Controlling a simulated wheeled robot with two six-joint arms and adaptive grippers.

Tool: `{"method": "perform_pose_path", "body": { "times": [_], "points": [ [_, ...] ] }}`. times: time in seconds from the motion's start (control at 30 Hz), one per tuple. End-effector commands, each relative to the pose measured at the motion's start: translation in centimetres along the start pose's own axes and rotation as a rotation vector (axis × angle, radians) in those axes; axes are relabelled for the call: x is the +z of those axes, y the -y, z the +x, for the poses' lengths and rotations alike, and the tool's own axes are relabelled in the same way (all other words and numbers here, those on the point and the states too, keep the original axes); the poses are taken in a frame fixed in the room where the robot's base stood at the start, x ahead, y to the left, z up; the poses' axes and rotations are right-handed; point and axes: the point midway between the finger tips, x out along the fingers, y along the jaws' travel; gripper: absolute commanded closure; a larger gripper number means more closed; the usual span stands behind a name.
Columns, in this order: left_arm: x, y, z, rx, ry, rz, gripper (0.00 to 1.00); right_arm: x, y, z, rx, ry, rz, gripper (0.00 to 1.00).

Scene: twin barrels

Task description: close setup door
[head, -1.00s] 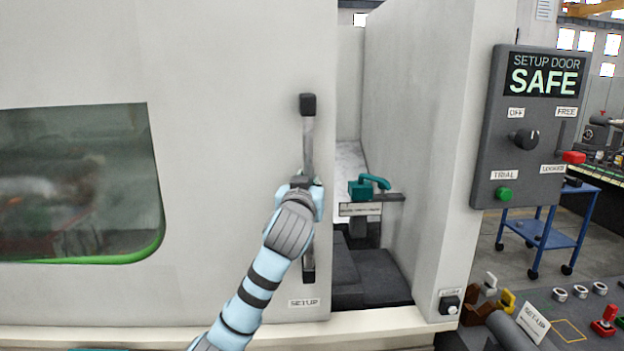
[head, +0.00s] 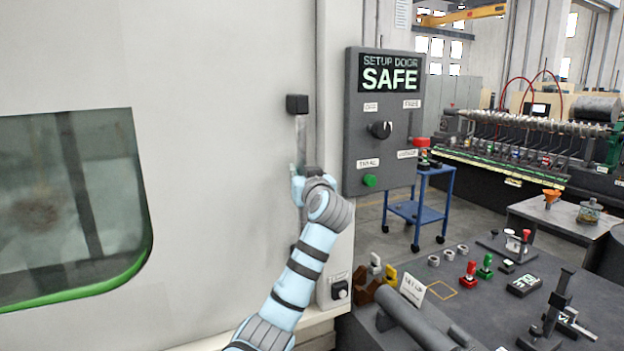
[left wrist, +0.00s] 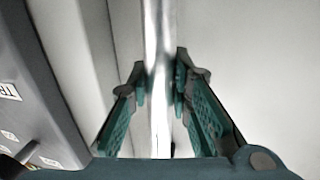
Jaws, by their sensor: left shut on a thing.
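The setup door (head: 220,150) is a large white panel with a green-edged window at its left. It now stands against the machine's right post, and I see no opening beside it. Its vertical metal handle (head: 301,135) has a black mount at the top. My left gripper (head: 305,175) is at the middle of this handle. In the left wrist view the bar (left wrist: 158,70) runs between the fingers of my left gripper (left wrist: 160,82), which are shut on it. My arm hides the lower handle. My right gripper is not in view.
A grey control panel (head: 352,125) reading "SETUP DOOR SAFE" stands just right of the handle. A dark table (head: 460,320) with several small fixtures lies at the lower right. A blue cart (head: 418,212) stands behind it.

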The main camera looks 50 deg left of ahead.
Motion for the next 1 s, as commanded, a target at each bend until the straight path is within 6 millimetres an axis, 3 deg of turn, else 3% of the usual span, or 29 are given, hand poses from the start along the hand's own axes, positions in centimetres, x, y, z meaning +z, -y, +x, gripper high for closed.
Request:
{"method": "perform_pose_path", "body": {
  "times": [0.43,0.47,0.6,0.87,1.0],
  "points": [
    [-0.6,-0.2,0.2,-0.003,-0.012,-0.005,1.0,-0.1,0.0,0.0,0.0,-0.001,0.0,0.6],
    [-0.6,-0.2,0.2,-0.003,-0.012,-0.005,0.8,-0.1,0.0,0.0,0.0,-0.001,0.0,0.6],
    [-0.5,-0.2,0.2,-0.003,-0.009,-0.004,0.6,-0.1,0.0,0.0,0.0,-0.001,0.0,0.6],
    [-0.2,-0.1,0.2,-0.005,-0.004,-0.002,0.6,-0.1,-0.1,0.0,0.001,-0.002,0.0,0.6],
    [-0.2,-0.3,-1.1,-0.003,-0.005,-0.001,0.6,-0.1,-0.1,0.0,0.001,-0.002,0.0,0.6]
  ]
}}
